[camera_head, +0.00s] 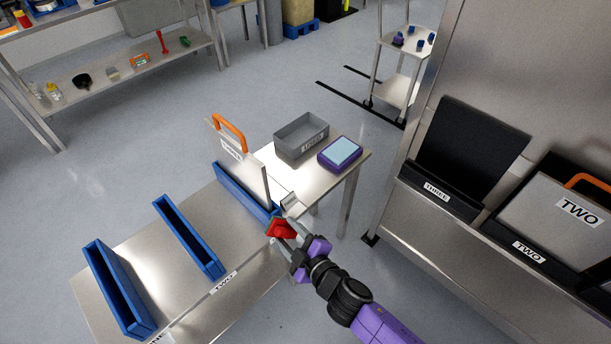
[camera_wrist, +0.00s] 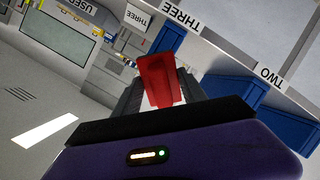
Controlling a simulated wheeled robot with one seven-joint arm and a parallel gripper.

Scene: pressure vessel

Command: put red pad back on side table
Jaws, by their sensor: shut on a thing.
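My gripper (camera_head: 285,222) is shut on the red pad (camera_head: 282,229), which also shows between the fingers in the wrist view (camera_wrist: 160,80). The pad is held in the air by the front right corner of the steel table with blue racks. The side table (camera_head: 288,184) is a small steel table beyond it, with a grey bin (camera_head: 301,138) labelled USED and a purple device with a light blue top (camera_head: 340,153) on it. The side table's front left part is bare.
A grey plate with an orange handle (camera_head: 240,160) stands upright in the blue rack (camera_head: 238,190) beside the side table. Two blue racks stand empty to the left. At right, a steel cabinet (camera_head: 400,215) holds a black panel and a plate labelled TWO. Open floor lies between.

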